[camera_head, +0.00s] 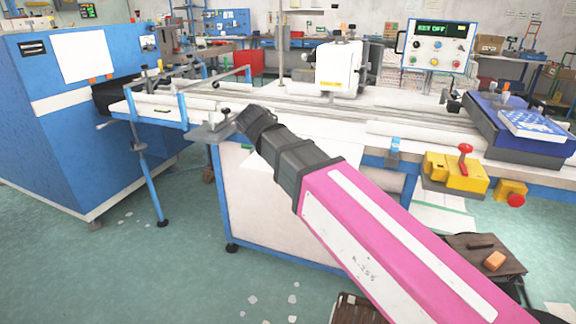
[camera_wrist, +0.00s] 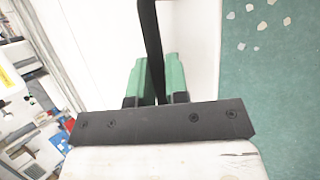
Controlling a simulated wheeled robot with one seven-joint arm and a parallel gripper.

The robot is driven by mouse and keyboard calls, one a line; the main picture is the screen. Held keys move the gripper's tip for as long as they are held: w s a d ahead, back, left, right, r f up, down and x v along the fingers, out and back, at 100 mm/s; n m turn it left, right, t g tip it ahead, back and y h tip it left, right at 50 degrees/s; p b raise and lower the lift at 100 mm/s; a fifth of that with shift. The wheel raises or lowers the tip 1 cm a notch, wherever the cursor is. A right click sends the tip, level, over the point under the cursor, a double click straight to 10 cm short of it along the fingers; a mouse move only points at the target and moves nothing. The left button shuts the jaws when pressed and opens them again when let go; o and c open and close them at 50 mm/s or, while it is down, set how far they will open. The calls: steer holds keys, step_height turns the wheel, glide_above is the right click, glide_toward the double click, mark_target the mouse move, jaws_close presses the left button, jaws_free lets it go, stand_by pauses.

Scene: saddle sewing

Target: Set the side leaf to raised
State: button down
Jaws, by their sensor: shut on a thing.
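My gripper (camera_head: 243,117) reaches over the left end of the long white worktable (camera_head: 243,190), beside a small grey plate (camera_head: 205,134) at its corner. In the wrist view, its green fingers (camera_wrist: 153,82) are closed on a thin dark bar (camera_wrist: 151,35) that runs up out of the frame. A white surface lies behind the bar. A white leaf-like panel (camera_head: 160,107) extends left of the table at about tabletop height, with a blue leg (camera_head: 150,185) beneath it. I cannot tell whether the bar belongs to this panel. My fingertips are hard to make out in the head view.
A large blue cabinet machine (camera_head: 75,130) stands at the left, close to the panel. A yellow block with a red knob (camera_head: 455,170) sits on the table's front edge. A control box (camera_head: 437,45) stands at the back. Green floor in front is mostly clear.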

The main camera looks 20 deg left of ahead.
steer(key=shift+w+a+r, duration=0.1)
steer(key=shift+w+r, duration=0.15)
steer(key=shift+r, duration=0.05)
steer(key=c, duration=1.1)
jaws_free()
steer(key=shift+w, duration=0.1)
steer(key=shift+c, duration=0.2)
steer(key=v, duration=1)
steer(key=shift+s+r, duration=0.25)
steer(key=shift+r, duration=0.1)
